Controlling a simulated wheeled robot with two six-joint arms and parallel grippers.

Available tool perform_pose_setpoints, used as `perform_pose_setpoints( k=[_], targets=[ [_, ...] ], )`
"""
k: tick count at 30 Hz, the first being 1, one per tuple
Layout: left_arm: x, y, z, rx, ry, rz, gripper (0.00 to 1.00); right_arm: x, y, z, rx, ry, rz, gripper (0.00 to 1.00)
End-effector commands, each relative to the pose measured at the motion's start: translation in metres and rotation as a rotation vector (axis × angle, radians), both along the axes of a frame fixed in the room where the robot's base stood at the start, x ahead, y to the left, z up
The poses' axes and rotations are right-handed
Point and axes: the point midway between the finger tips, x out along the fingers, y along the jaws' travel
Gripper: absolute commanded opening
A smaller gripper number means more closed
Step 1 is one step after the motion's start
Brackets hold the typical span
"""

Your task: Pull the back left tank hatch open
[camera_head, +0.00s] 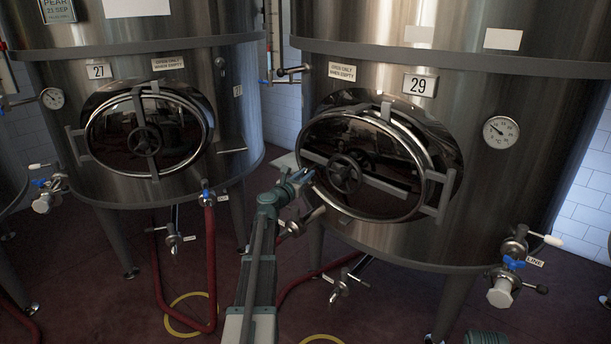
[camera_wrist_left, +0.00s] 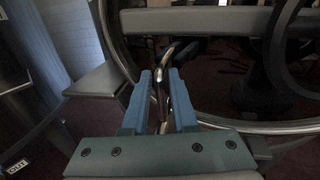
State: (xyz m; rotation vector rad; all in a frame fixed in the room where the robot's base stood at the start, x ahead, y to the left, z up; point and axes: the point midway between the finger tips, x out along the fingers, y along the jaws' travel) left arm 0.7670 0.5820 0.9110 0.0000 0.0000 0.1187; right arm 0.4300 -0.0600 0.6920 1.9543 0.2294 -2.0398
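Tank 29 (camera_head: 415,236) stands at the right in the head view, tank 27 (camera_head: 85,190) at the left. Tank 29's oval hatch (camera_head: 390,180) has a round handwheel and a bracket on its right; whether it is ajar is hard to tell. Tank 27's hatch (camera_head: 170,140) has its bracket on the left. My left gripper (camera_head: 303,178) is at the left rim of tank 29's hatch. In the left wrist view, its blue fingers (camera_wrist_left: 160,92) close around a thin metal handle (camera_wrist_left: 158,80) beside the hatch ring (camera_wrist_left: 118,48). My right gripper is out of view.
A gauge (camera_head: 501,132) and valves (camera_head: 513,262) sit right of tank 29's hatch. Red hoses (camera_head: 211,270) and yellow rings lie on the dark red floor. Tank legs (camera_head: 118,245) stand below.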

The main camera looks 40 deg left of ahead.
Motion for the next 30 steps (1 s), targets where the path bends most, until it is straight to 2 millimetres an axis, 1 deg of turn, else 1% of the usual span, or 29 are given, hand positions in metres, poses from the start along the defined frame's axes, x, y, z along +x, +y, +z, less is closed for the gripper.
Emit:
perform_pose_setpoints(
  k=[1,3,4,30],
  targets=[
    [-0.0001,0.0001,0.0,0.0,0.0,0.0,0.16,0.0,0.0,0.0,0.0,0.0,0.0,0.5],
    [-0.0001,0.0001,0.0,0.0,0.0,0.0,0.04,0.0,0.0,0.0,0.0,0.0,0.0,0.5],
    [-0.0002,0.0001,0.0,0.0,0.0,0.0,0.0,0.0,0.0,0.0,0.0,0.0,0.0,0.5],
    [-0.0003,0.0001,0.0,0.0,0.0,0.0,0.0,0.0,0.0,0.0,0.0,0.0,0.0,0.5]
  ],
)
